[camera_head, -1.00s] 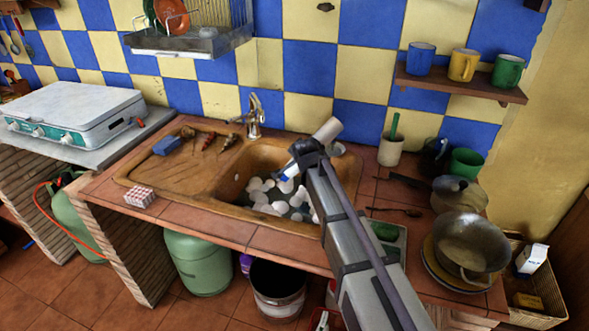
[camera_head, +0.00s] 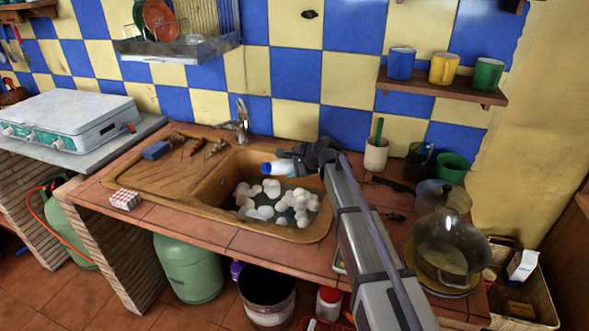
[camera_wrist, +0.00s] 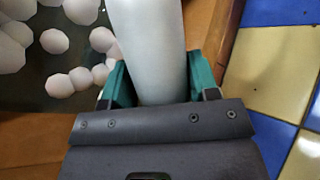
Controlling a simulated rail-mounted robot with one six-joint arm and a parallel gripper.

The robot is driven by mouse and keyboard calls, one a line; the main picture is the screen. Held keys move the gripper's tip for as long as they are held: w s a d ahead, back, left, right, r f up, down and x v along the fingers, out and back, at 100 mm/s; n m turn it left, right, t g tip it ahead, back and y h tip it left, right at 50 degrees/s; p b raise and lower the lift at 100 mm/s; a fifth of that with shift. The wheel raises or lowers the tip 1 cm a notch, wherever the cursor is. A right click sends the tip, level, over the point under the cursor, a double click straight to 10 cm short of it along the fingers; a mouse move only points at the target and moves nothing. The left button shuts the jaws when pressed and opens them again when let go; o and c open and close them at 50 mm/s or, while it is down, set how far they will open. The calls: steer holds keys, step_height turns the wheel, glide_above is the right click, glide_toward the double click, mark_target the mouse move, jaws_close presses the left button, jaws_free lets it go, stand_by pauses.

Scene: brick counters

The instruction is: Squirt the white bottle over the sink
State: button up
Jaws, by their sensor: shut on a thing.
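My gripper (camera_head: 308,157) is shut on the white bottle (camera_head: 283,167) above the back part of the sink (camera_head: 210,190). The bottle lies nearly level in the head view, with its blue cap (camera_head: 267,168) toward the left; my gripper hides its other end. In the wrist view the bottle (camera_wrist: 152,50) sits between the teal fingers of my gripper (camera_wrist: 155,78), and its cap is out of frame. Several white foam balls (camera_head: 265,211) lie in the sink basin below the bottle, and some show at the left of the wrist view.
The faucet (camera_head: 242,120) stands behind the sink, left of the bottle. A blue sponge (camera_head: 156,150) and brushes lie on the drainboard. A white cup (camera_head: 376,154), a green cup (camera_head: 452,168) and a glass-lidded pot (camera_head: 446,247) stand to the right. A mug shelf (camera_head: 440,88) hangs above.

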mark_target(282, 167)
steer(key=s+a+m+y+b, duration=0.1)
steer(key=s+a+y+b, duration=0.1)
steer(key=a, duration=0.1)
steer(key=a+r+m+g+y, duration=0.1)
steer(key=a+y, duration=0.1)
steer(key=shift+s+a+m+b, duration=0.15)
steer(key=shift+s+m+b, duration=0.15)
steer(key=shift+s+b, duration=0.1)
steer(key=a+r+m+y, duration=0.1)
steer(key=r+m+y, duration=0.1)
steer(key=r, duration=0.1)
steer(key=s+a+r+m+y, duration=0.1)
steer(key=r+m+y, duration=0.1)
steer(key=r, duration=0.1)
steer(key=r+m+y, duration=0.1)
steer(key=r+y, duration=0.2)
steer(key=shift+s+a+r+m+t, duration=0.15)
steer(key=shift+a+m+t, duration=0.25)
steer(key=shift+r, duration=0.2)
